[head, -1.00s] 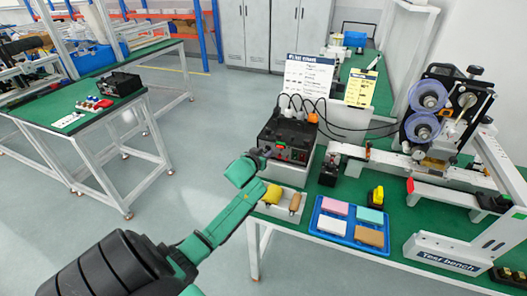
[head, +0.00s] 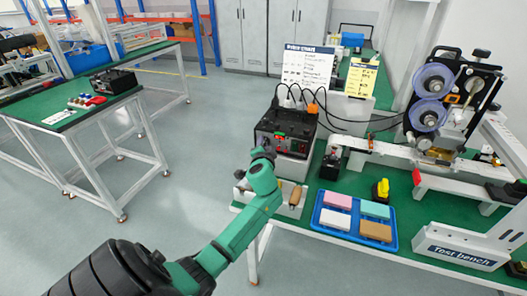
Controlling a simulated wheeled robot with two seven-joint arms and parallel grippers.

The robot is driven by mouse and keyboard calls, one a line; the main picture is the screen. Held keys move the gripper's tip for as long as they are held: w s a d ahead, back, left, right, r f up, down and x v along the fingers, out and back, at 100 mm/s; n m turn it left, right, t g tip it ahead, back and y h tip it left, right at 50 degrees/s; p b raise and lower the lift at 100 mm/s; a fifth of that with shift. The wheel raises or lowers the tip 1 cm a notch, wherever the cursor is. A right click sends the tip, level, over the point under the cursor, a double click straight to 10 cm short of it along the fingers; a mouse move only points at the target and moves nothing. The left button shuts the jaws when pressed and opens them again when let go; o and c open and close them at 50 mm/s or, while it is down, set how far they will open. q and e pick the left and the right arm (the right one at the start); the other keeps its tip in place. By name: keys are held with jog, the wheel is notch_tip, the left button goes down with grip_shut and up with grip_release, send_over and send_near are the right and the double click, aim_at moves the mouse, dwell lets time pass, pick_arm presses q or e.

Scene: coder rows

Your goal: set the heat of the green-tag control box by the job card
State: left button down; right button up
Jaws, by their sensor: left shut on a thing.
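The black control box (head: 294,127) stands on a light base at the near left edge of the green bench, with cables rising from its top. Its front has small red and green parts, too small to read. My left gripper (head: 261,153) is at the lower left of this front, shut on what seems to be a knob, which the gripper hides. A white printed card (head: 308,68) and a yellow card (head: 361,82) stand behind the box; their small text is unreadable. My right gripper is not in view.
A blue tray (head: 341,227) with several coloured blocks lies right of my left arm. A pale bin (head: 295,211) with a wooden-handled tool is below the box. A reel machine (head: 440,100) and a Test bench sign (head: 462,256) stand at right.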

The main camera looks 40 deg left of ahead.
pick_arm(q)
jog(key=shift+d+f+m+y+b, duration=0.15)
jog(key=shift+m+y+b, duration=0.45)
jog(key=shift+m+b, duration=0.6)
jog(key=shift+t, duration=0.3)
jog(key=c, duration=0.8)
grip_release()
jog(key=shift+c, duration=0.2)
jog(key=b+v, duration=0.1)
jog(key=v, duration=1.3)
jog(key=shift+d+b, duration=0.15)
jog(key=shift+b, duration=0.15)
jog(key=shift+s, duration=0.1)
